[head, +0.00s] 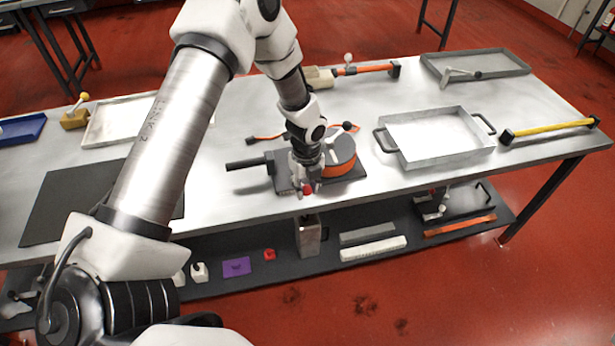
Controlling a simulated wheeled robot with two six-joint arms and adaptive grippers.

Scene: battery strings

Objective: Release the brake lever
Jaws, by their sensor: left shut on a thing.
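A winch-like device with an orange drum (338,168) sits on a dark base plate (283,186) in the middle of the metal table. My left arm reaches over from the left. My left gripper (306,187) points down at the front of the device, shut on a small red-tipped piece, which appears to be the brake lever. The gripper hides most of that lever and part of the drum. My right gripper is not in view.
A grey tray (437,159) lies to the right, with a yellow-handled bar (550,129) beyond it. Another tray (505,64) and an orange-handled tool (365,69) lie at the back. A dark mat (65,205) is at the left. A lower shelf (325,235) holds several items.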

